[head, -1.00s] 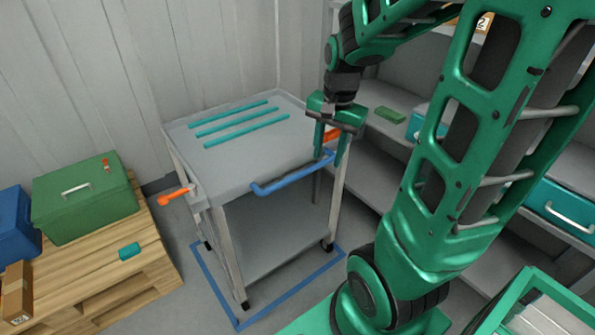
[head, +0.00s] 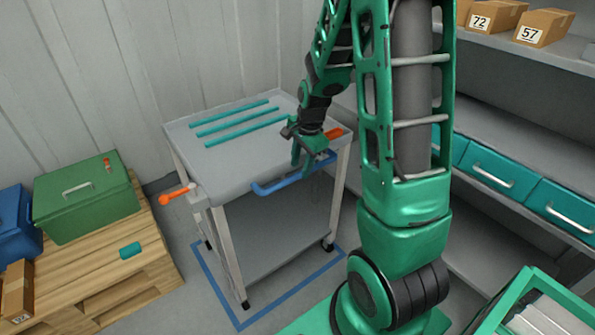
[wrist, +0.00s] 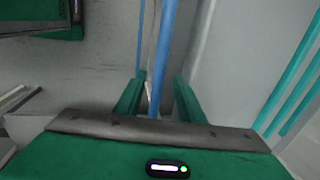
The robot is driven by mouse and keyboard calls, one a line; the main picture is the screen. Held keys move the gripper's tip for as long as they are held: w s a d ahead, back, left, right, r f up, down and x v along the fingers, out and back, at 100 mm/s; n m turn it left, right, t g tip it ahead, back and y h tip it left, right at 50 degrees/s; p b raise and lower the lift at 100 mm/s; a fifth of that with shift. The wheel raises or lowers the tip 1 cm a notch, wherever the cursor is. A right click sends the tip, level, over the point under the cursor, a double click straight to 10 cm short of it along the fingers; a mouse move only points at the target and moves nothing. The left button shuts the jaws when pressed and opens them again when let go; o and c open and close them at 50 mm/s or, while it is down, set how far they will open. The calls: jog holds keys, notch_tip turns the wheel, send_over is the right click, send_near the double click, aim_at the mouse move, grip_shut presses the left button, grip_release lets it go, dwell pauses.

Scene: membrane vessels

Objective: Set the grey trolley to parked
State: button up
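The grey trolley (head: 240,165) stands against the ribbed wall, with three teal strips on its top. A blue push handle (head: 285,180) runs along its front edge and also shows in the wrist view (wrist: 166,60). An orange lever (head: 175,195) sticks out at its left side, and another orange part (head: 334,133) shows at its right, partly behind my gripper. A blue floor outline (head: 285,297) surrounds the trolley's visible wheels. My gripper (head: 308,168) is at the handle's right part. In the wrist view its fingers (wrist: 158,98) are apart, one each side of the handle, with gaps showing.
A wooden pallet (head: 110,265) at the left holds a green case (head: 85,205), a blue box (head: 15,230) and a small teal block (head: 130,250). Shelving with teal drawers (head: 490,175) and cardboard boxes (head: 540,27) stands at the right. A green crate (head: 500,312) is front right.

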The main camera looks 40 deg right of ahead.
jog(key=shift+w+f, duration=0.15)
jog(key=shift+f, duration=0.55)
jog(key=shift+w+f, duration=0.1)
jog(key=shift+f, duration=0.55)
